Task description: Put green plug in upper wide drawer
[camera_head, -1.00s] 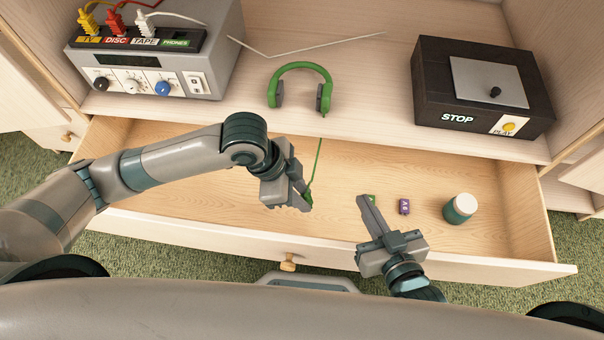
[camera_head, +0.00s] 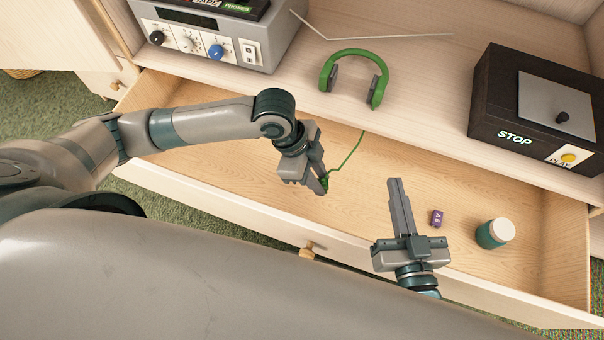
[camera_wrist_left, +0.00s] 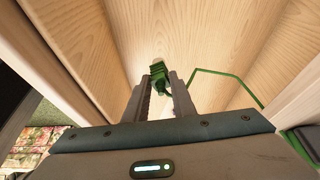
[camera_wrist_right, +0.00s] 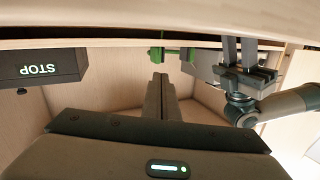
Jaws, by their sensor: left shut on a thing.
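The green plug (camera_head: 324,184) is between the fingertips of my left gripper (camera_head: 322,183), which is shut on it. It hangs over the open wide drawer (camera_head: 225,183), apart from the floor as far as I can tell. The plug (camera_wrist_left: 160,74) also shows at the fingertips in the left wrist view. Its thin green cord runs up over the shelf edge towards the green headphones (camera_head: 330,72). My right gripper (camera_head: 394,182) is shut and empty over the drawer, right of the left one.
A purple block (camera_head: 437,218) and a teal jar with a white lid (camera_head: 493,234) stand in the drawer's right part. On the shelf above are a grey amplifier (camera_head: 215,42) and a black STOP box (camera_head: 495,100).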

